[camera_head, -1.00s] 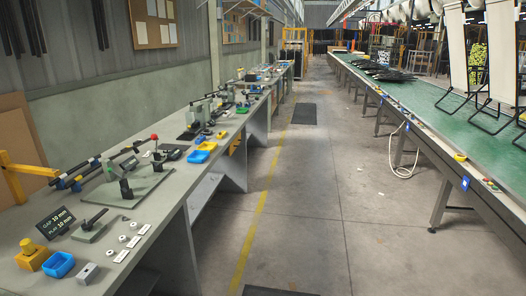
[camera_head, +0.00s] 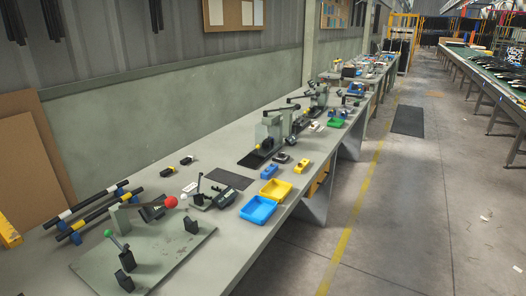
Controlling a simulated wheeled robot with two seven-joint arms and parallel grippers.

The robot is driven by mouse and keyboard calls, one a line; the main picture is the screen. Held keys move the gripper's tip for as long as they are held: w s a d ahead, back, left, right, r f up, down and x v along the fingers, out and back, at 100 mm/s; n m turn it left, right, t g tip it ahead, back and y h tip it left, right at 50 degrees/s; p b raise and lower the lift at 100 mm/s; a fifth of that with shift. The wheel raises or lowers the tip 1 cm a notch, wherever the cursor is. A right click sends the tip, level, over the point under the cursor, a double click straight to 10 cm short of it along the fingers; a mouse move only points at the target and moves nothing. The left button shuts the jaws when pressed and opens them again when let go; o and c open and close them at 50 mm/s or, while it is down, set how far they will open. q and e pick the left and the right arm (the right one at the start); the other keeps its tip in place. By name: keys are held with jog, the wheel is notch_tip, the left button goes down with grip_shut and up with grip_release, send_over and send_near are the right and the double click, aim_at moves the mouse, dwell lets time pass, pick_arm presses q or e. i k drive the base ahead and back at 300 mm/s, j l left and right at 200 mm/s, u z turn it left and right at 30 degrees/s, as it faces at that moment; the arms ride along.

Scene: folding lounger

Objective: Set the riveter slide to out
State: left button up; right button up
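Two grey-green bench machines with black levers stand halfway along the workbench (camera_head: 229,180). The nearer machine (camera_head: 271,130) has a black plate (camera_head: 254,160) at its foot. The farther machine (camera_head: 319,96) stands just behind it. One of these may be the riveter, but I cannot tell which, and its slide is too small to make out. Neither of my grippers is in view.
A grey fixture plate (camera_head: 150,250) with black blocks and a red-ball lever (camera_head: 171,202) fills the near bench. Blue (camera_head: 258,210) and yellow (camera_head: 275,188) trays sit near the bench edge. The aisle floor (camera_head: 400,215) at right is mostly clear.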

aim_at(262, 150)
jog(key=i+l+u, duration=0.1)
jog(key=i+l, duration=0.25)
jog(key=i+l+u, duration=0.15)
jog(key=i+l, duration=0.2)
jog(key=i+l+u, duration=0.1)
jog(key=i+l, duration=0.35)
jog(key=i+l+u, duration=0.15)
jog(key=i+l, duration=0.2)
jog(key=i+l+u, duration=0.1)
jog(key=i+l, duration=0.2)
jog(key=l, duration=0.25)
jog(key=i+l+u, duration=0.1)
jog(key=i+l, duration=0.2)
jog(key=l, duration=0.25)
jog(key=i+l+u, duration=0.15)
jog(key=i+l, duration=0.15)
jog(key=l, duration=0.2)
jog(key=i+l+u, duration=0.1)
jog(key=i+l, duration=0.15)
jog(key=l, duration=0.3)
